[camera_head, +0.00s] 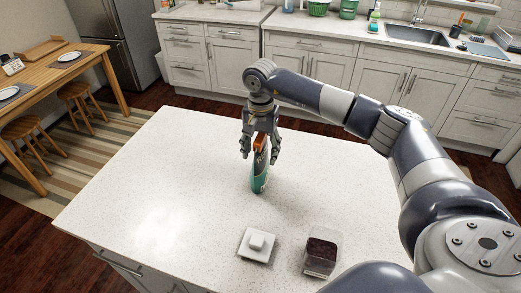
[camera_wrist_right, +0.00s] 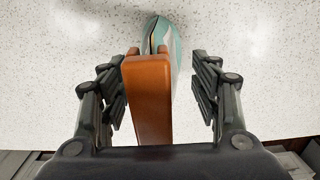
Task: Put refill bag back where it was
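The refill bag (camera_head: 259,180) is green and stands on the white island counter, with an orange-brown clip (camera_head: 260,143) at its top. In the right wrist view the clip (camera_wrist_right: 150,92) lies between my fingers and the green bag (camera_wrist_right: 168,38) shows beyond it. My right gripper (camera_head: 260,156) is open around the clip, with a gap on both sides. A clear container (camera_head: 321,251) with dark contents stands near the counter's front edge. A white square lid (camera_head: 258,244) with a raised knob lies left of it. My left gripper is not in view.
The island counter (camera_head: 160,190) is clear on its left and around the bag. A back counter with a sink (camera_head: 415,35), green baskets (camera_head: 318,7) and bottles runs behind. A wooden table (camera_head: 50,75) with stools stands at the far left.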

